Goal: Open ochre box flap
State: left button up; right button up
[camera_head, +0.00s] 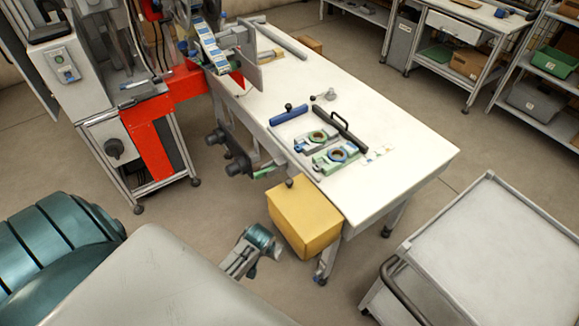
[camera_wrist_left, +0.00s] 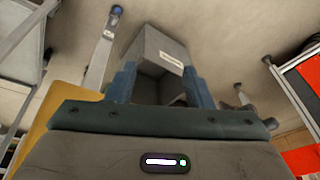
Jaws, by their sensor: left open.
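The ochre box (camera_head: 305,222) sits at the near end of the white worktable, at its left corner. Its top looks closed, and a small dark knob (camera_head: 290,182) shows at its upper back edge. My left gripper (camera_head: 265,243) is just left of the box, low and apart from it in the head view. In the left wrist view the two blue fingers of the left gripper (camera_wrist_left: 160,85) are spread with nothing gripped. An ochre surface (camera_wrist_left: 65,97), apparently the box, shows at the left there, partly hidden by the gripper body. My right gripper is not in view.
The white worktable (camera_head: 405,150) carries green-and-grey fixtures (camera_head: 335,155), a blue bar (camera_head: 289,115) and a black handle (camera_head: 340,130). A grey cart (camera_head: 490,240) stands at right. A grey labelled box (camera_wrist_left: 160,50) appears beyond the fingers. Open floor lies left of the ochre box.

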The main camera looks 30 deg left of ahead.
pick_arm(q)
jog(key=w+r+p, duration=0.3)
jog(key=r, duration=1.3)
notch_tip(320, 180, up, 10)
jog(key=n+t+p, duration=0.1)
jog(key=n+p, duration=0.1)
jog(key=n, duration=0.1)
send_over(289, 181)
jog(key=s+d, duration=0.2)
jog(key=s, duration=0.2)
jog(key=x, duration=0.3)
jog(key=p+x, duration=0.1)
jog(key=x, duration=0.2)
jog(key=p+x, duration=0.1)
jog(key=x, duration=0.2)
jog(key=shift+a, duration=0.3)
jog(key=shift+w+f+y, duration=0.1)
jog(key=shift+f+y, duration=0.2)
jog(key=shift+f, duration=0.2)
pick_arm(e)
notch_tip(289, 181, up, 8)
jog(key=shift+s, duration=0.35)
pick_arm(q)
grip_shut()
